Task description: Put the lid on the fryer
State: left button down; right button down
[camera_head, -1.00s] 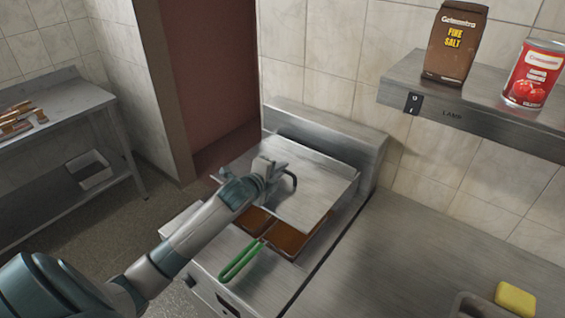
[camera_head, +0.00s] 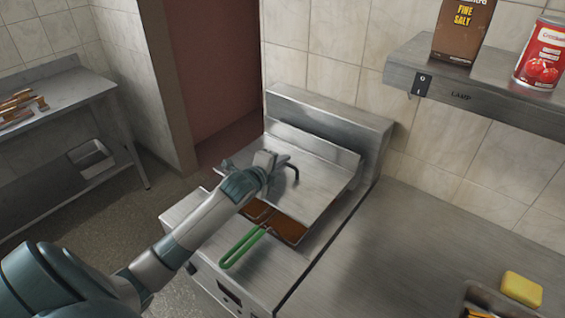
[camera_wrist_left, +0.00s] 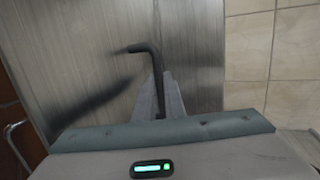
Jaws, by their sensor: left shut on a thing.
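The steel lid (camera_head: 318,181) is a flat plate with a dark bent handle (camera_head: 292,171), over the back part of the fryer (camera_head: 262,262). My left gripper (camera_head: 276,162) is shut on the handle. The left wrist view shows the handle (camera_wrist_left: 155,75) between the fingers, with the lid's brushed surface (camera_wrist_left: 90,60) behind it. Brown oil (camera_head: 290,230) shows in front of the lid's near edge, and the green basket handle (camera_head: 243,247) sticks out toward the front. I cannot tell whether the lid touches the fryer rim. My right gripper is not in view.
A steel counter (camera_head: 410,250) right of the fryer is mostly clear, with a yellow sponge (camera_head: 521,289) near its front. A shelf (camera_head: 480,90) above holds a salt bag (camera_head: 463,30) and a red can (camera_head: 541,55). A side table (camera_head: 60,110) stands at the left.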

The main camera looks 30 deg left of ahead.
aim_at(283, 177)
pick_arm(q)
notch_tip(283, 177, down, 3)
jog(key=shift+r+b, duration=0.1)
jog(key=shift+b, duration=1)
jog(key=shift+f+b, duration=0.65)
jog(key=shift+f, duration=1.1)
jog(key=shift+f, duration=0.3)
jog(key=c, duration=1.8)
grip_release()
jog(key=shift+o, duration=0.3)
jog(key=shift+f, duration=0.2)
jog(key=b+v, duration=0.3)
jog(key=v, duration=1.4)
jog(key=shift+s+r+b, duration=0.25)
jog(key=shift+b, duration=0.05)
